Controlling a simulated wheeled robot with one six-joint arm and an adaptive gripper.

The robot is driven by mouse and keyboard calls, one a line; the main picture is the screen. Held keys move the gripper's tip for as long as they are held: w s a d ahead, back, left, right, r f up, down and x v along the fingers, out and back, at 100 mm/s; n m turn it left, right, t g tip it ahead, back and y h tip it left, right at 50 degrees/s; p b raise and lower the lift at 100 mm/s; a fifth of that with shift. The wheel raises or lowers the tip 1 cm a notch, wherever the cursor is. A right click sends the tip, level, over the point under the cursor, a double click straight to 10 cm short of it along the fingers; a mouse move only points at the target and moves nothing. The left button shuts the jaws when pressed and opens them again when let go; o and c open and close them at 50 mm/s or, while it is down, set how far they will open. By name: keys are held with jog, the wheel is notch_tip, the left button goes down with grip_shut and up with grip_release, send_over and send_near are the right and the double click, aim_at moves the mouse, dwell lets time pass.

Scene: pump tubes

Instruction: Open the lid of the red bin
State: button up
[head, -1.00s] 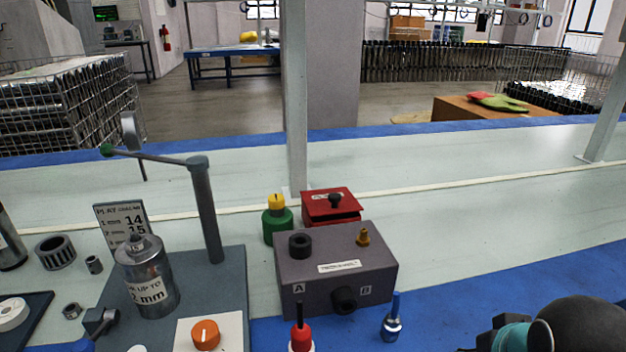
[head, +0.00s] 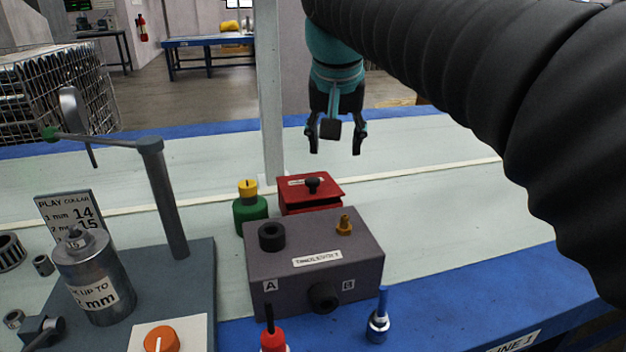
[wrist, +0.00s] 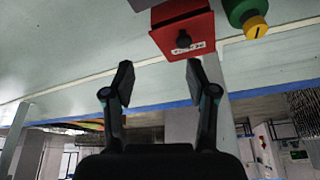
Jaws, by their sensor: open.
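The red bin (head: 298,208) stands on the table behind a dark grey box. Its red lid (head: 325,190) carries a black knob (head: 313,185) and a white label, and it looks shut. In the wrist view the red lid (wrist: 190,38) and its black knob (wrist: 184,39) lie beyond my fingertips. My gripper (head: 336,148) hangs fingers down above and behind the bin, a little to its right. It is open and empty, apart from the knob. My gripper (wrist: 158,78) also shows in the wrist view with its fingers spread.
A green bottle with a yellow cap (head: 249,208) stands close left of the bin. The grey box (head: 312,262) with a brass fitting is in front. A metal post (head: 270,100) rises behind. The table right of the bin is clear.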

aim_at(312, 180)
jog(key=w+a+r, duration=0.1)
jog(key=w+a, duration=0.2)
jog(key=a, duration=0.2)
jog(key=b+x, duration=0.1)
jog(key=x, duration=0.3)
jog(key=b+x, duration=0.1)
jog(key=x, duration=0.4)
jog(key=b+x, duration=0.1)
jog(key=x, duration=0.3)
jog(key=shift+d+f+b, duration=0.15)
jog(key=shift+d+b, duration=0.15)
jog(key=shift+d, duration=0.05)
grip_shut()
